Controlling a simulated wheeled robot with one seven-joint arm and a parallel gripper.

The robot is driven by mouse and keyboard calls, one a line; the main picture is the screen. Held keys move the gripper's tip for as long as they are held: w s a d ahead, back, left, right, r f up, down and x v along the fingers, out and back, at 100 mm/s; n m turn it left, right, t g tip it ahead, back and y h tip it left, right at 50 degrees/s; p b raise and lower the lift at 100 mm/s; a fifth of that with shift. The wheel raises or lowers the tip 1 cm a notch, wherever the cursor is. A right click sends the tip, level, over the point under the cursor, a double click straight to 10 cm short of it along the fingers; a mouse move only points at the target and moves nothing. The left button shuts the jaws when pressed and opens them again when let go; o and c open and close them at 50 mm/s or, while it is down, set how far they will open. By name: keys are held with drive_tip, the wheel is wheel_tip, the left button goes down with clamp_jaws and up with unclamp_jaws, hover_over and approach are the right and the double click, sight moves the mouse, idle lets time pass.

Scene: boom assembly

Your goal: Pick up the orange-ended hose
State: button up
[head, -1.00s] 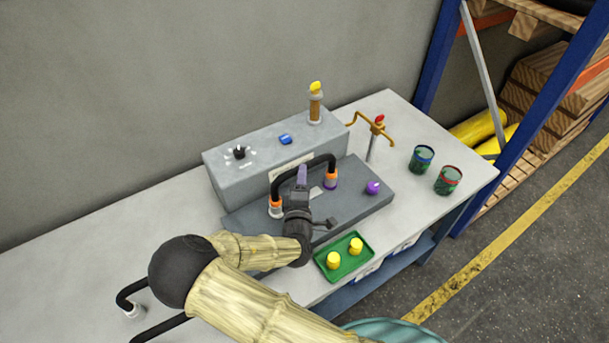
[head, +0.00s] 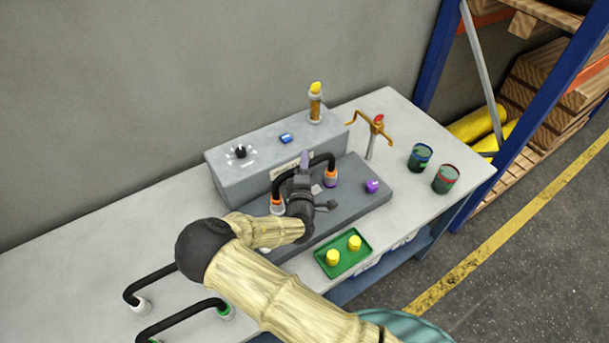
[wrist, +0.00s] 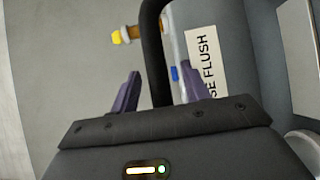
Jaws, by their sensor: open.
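The orange-ended hose (head: 293,172) is a black arch with orange ends, standing on the dark grey block. Its left end (head: 277,203) meets a white fitting and its right end (head: 330,175) a purple one. My gripper (head: 304,160) is open at the hose's arch; the gripper body hides part of the space under it. In the wrist view the hose (wrist: 154,50) runs between the two purple fingers of my gripper (wrist: 156,90), with a gap on each side. I cannot tell how deep it sits between them.
A grey box (head: 235,178) stands behind the block. A purple knob (head: 372,186) is on the block's right. A green tray (head: 343,253) with yellow pieces lies in front. Other black hoses (head: 180,322) stand at the lower left. Two cups (head: 420,157) and a valve stand (head: 372,135) are right.

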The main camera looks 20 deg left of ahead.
clamp_jaws()
drive_tip(key=shift+r, duration=0.1)
drive_tip(key=shift+r, duration=0.1)
idle(0.3)
wheel_tip(320, 180, up, 10)
drive_tip(key=b, duration=0.3)
idle(0.7)
